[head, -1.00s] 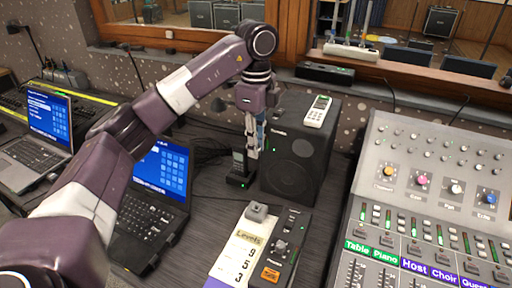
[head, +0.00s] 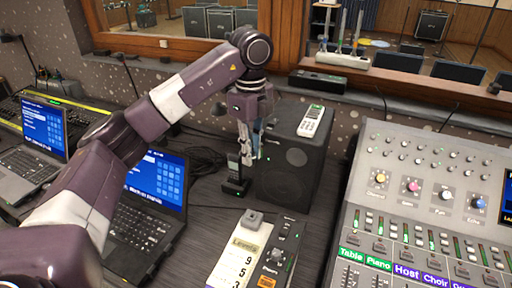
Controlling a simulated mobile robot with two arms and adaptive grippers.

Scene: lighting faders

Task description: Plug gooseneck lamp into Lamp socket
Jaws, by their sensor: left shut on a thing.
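I cannot make out a socket marked Lamp. My right gripper is out of view.
The speaker (head: 292,165) stands right of the gripper with a pale remote (head: 311,120) on top. A laptop (head: 150,200) is at left, a fader box (head: 270,258) in front, the mixing desk (head: 430,165) at right. A power strip (head: 343,60) lies on the window ledge.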

